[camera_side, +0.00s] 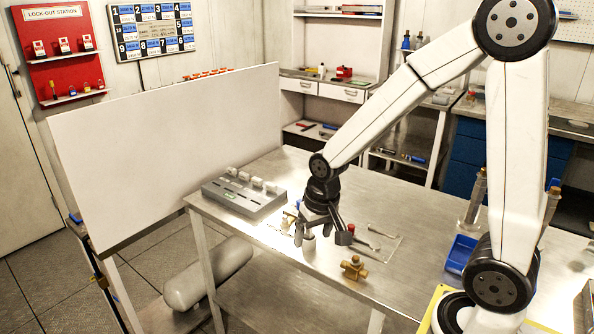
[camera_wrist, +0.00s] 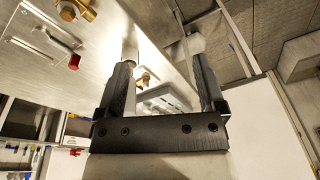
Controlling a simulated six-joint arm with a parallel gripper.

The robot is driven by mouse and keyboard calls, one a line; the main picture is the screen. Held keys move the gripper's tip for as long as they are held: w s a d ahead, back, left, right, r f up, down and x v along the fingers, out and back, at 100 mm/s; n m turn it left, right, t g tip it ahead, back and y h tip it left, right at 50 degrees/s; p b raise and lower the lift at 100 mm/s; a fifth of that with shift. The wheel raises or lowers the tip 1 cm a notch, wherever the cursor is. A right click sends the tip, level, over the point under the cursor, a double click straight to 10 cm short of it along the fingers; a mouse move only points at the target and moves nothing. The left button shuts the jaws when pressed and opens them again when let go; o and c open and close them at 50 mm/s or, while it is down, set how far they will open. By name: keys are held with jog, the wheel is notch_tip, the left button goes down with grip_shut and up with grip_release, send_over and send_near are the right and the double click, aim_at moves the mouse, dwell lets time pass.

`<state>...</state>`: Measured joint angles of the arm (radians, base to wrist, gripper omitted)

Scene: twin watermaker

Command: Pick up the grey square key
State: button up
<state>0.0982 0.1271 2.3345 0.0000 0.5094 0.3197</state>
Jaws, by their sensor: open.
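My gripper (camera_side: 322,232) is open and points down, low over the front part of the metal table (camera_side: 338,287). In the wrist view, its two dark fingers (camera_wrist: 163,64) stand apart with nothing clearly held between them. Slim grey metal pieces (camera_side: 383,232) lie on a thin rectangular mat to the right of the gripper. They also show at the upper left of the wrist view (camera_wrist: 60,40), outside the fingers. I cannot tell which one is the square key. A short grey cylinder (camera_side: 309,244) is just under the gripper; whether they touch is unclear.
A brass valve (camera_side: 354,268) stands in front of the gripper. A small red-topped part (camera_side: 351,229) is close on its right. A grey block with pale knobs (camera_side: 243,195) sits at the back left, before a white panel (camera_side: 170,140). A blue bin (camera_side: 460,253) is at right.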

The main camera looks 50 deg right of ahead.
jog(key=w+d+r+m, duration=0.1)
jog(key=w+d+m, duration=0.2)
jog(key=d+m, duration=0.1)
jog(key=w+d+m+g, duration=0.1)
jog(key=w+d+m, duration=0.2)
jog(key=d+m, duration=0.1)
jog(key=w+d+r+m, duration=0.1)
jog(key=w+d+m, duration=0.2)
jog(key=d+m, duration=0.1)
jog(key=shift+w+d+r+g, duration=0.3)
jog(key=shift+w+g, duration=0.05)
jog(key=shift+g, duration=0.05)
jog(key=shift+w+d+r+m, duration=0.1)
jog(key=shift+w+d+m, duration=0.05)
jog(key=shift+d+m, duration=0.4)
jog(key=shift+a+f, duration=0.1)
jog(key=shift+f, duration=1.2)
jog(key=shift+f, duration=0.1)
jog(key=shift+a+f, duration=0.15)
jog(key=shift+f, duration=2.35)
